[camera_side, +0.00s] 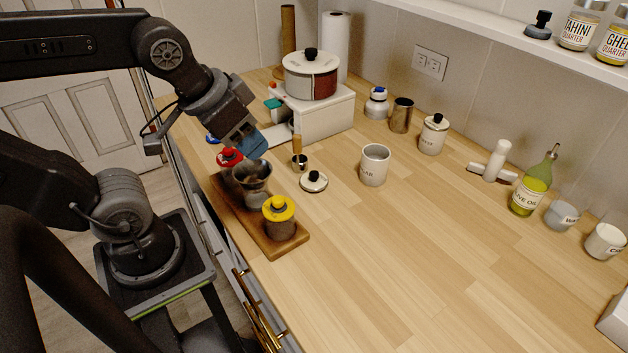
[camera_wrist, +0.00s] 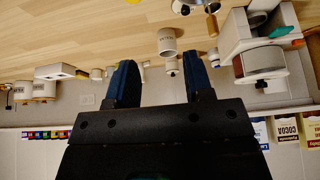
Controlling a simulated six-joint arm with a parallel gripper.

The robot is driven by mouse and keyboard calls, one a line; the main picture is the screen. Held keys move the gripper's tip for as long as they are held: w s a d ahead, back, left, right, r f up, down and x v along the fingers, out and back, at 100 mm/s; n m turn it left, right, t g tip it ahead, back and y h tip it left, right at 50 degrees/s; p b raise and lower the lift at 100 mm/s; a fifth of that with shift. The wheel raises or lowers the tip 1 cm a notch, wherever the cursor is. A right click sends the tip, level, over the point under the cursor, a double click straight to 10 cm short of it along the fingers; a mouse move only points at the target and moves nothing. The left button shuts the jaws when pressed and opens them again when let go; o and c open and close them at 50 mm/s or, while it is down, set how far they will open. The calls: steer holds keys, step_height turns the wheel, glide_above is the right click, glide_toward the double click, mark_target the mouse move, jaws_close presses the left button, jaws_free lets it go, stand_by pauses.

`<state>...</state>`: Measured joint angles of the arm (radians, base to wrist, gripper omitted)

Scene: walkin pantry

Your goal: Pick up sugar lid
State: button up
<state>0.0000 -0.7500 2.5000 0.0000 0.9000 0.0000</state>
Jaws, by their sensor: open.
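The sugar lid (camera_side: 314,183), a white disc with a black knob, lies flat on the counter, knob up. In the wrist view the lid (camera_wrist: 187,6) is at the top edge, partly cut off. The open white sugar canister (camera_side: 374,168) stands to its right without a lid; it also shows in the wrist view (camera_wrist: 167,41). My gripper (camera_side: 254,147) is open and empty, in the air above and left of the lid, with its blue fingers apart in the wrist view (camera_wrist: 158,65).
A wooden board (camera_side: 291,242) holds a yellow-lidded jar (camera_side: 279,222), a metal bowl and a red-lidded jar. A small metal cup (camera_side: 300,164) with a wooden handle is close behind the lid. A white stand (camera_side: 322,117) bears a pot. The counter in front is clear.

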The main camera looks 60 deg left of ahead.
steer(key=o, duration=0.9)
steer(key=n+g+y, duration=0.3)
steer(key=n+g, duration=0.2)
steer(key=n, duration=1)
glide_toward(314, 173)
steer(key=x, duration=0.3)
steer(key=s+x, duration=0.1)
steer(key=x, duration=0.1)
steer(key=shift+d+f, duration=0.1)
steer(key=shift+f, duration=0.1)
steer(key=shift+w+x, duration=0.2)
steer(key=shift+x, duration=0.65)
steer(key=shift+w+x, duration=0.15)
steer(key=shift+x, duration=0.7)
steer(key=shift+w+x, duration=0.2)
steer(key=shift+x, duration=0.65)
